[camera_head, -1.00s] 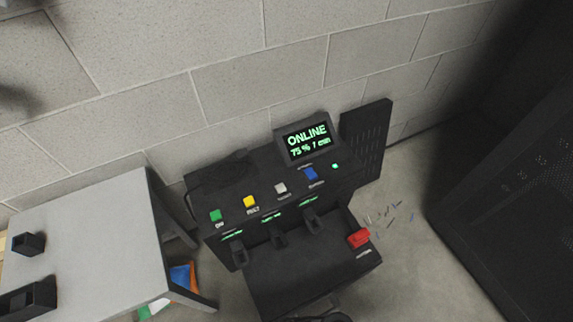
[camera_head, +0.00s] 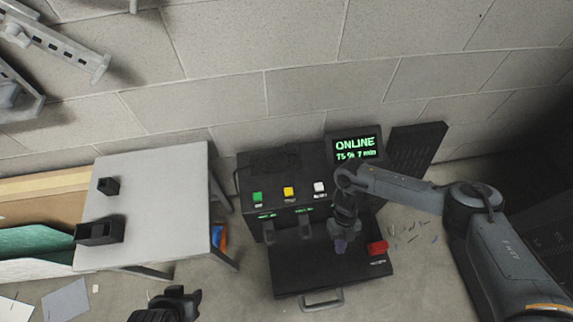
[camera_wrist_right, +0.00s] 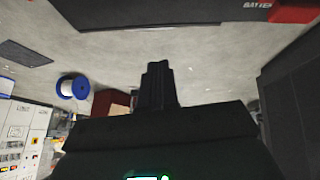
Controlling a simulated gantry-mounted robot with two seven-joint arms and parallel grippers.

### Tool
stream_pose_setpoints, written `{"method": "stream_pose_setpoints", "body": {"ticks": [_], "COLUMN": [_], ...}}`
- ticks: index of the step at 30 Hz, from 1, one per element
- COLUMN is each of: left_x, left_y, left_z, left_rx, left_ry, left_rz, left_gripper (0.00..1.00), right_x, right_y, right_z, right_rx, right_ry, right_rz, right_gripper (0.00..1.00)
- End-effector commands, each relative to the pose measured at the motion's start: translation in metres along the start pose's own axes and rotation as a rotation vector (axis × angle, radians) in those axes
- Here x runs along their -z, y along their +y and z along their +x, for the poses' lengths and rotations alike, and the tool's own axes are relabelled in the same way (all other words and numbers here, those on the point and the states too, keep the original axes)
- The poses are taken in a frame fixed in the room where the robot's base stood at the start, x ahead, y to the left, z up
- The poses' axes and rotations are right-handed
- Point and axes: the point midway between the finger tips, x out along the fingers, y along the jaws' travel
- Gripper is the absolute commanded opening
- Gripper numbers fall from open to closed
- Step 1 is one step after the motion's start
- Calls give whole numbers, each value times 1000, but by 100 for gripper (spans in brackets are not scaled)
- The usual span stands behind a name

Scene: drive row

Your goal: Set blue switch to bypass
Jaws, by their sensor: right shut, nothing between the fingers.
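The black control unit (camera_head: 290,165) stands by the wall, with a screen (camera_head: 357,148) reading ONLINE. Green (camera_head: 257,197), yellow (camera_head: 288,191) and white (camera_head: 319,187) switches show along its top. The blue switch is hidden behind my right arm in the head view. My right gripper (camera_head: 341,246) is shut and empty, pointing down in front of the panel, above the unit's lower shelf. Its closed fingers also show in the right wrist view (camera_wrist_right: 158,82). A dark gripper, seemingly my left one (camera_head: 172,302), is at the bottom edge; its jaws are unclear.
A red block (camera_head: 377,247) sits at the shelf's right side. A grey table (camera_head: 150,185) with two black holders (camera_head: 100,233) stands left. Small debris lies on the floor right of the unit. A blue-and-white spool (camera_wrist_right: 73,87) shows in the right wrist view.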

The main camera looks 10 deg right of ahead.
Motion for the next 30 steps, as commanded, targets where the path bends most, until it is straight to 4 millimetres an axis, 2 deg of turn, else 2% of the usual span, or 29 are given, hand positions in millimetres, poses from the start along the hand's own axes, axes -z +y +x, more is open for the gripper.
{"method": "stream_pose_setpoints", "body": {"ticks": [1, 3, 6, 12, 15, 18, 21, 30], "left_x": [4, 6, 8, 12, 13, 14, 14, 14], "left_y": [0, -1, -1, -1, -2, -2, -2, -2], "left_z": [-11, -18, -26, -38, -41, -43, -44, -43], "left_rx": [0, 0, 0, 0, 0, 1, 1, 1], "left_ry": [0, 0, 0, 0, 0, 0, 0, 0], "left_rz": [0, 0, 0, 0, 0, 1, 1, 1], "left_gripper": [43, 43, 43, 43, 43, 43, 43, 43], "right_x": [-10, -22, -36, -48, -51, -53, -54, -54], "right_y": [-18, -38, -56, -67, -65, -62, -61, -60], "right_z": [-41, -83, -140, -233, -265, -285, -295, -297], "right_rx": [38, 77, 112, 136, 133, 131, 131, 130], "right_ry": [-48, -103, -185, -317, -365, -394, -409, -413], "right_rz": [27, 56, 84, 102, 103, 102, 100, 98], "right_gripper": [0, 0, 0, 0, 0, 0, 0, 0]}}
